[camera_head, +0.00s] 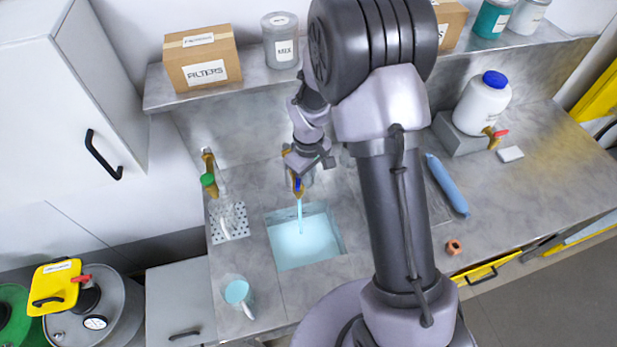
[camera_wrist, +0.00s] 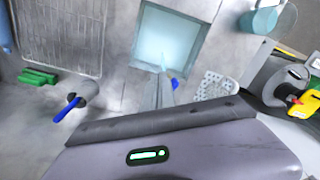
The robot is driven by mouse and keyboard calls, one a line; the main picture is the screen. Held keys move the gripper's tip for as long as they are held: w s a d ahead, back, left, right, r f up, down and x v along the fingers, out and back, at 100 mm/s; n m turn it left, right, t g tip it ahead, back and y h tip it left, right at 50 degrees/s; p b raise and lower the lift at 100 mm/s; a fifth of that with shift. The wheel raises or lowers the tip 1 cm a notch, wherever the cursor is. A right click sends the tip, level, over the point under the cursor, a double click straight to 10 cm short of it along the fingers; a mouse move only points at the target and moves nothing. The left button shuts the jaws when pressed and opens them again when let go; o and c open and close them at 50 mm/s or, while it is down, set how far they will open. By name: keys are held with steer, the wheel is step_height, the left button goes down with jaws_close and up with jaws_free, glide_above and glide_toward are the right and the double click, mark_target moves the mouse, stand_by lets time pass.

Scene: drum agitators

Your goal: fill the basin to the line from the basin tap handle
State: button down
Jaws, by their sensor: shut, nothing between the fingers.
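The basin (camera_head: 330,222) is a square recess in the grey counter with pale blue liquid in it; it also shows in the wrist view (camera_wrist: 203,42). A blue stream falls into it from the basin tap. The blue tap handle (camera_head: 298,184) sits just below my gripper (camera_head: 308,163). In the wrist view my gripper (camera_wrist: 160,92) is shut and empty, with a small blue part (camera_wrist: 174,84), probably this handle, close by its tips. The tap body is largely hidden by my gripper. I cannot make out the fill line.
A green-handled tap (camera_head: 208,178) and drain grate (camera_head: 229,222) stand left of the basin. A jug (camera_head: 238,292) with blue contents stands in front. A blue roll (camera_head: 447,185) and white jug (camera_head: 483,102) are to the right. A shelf (camera_head: 250,88) overhangs the back.

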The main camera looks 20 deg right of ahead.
steer(key=shift+f, duration=0.1)
stand_by(0.3)
step_height(320, 180, down, 3)
steer(key=b, duration=0.3)
stand_by(6.9)
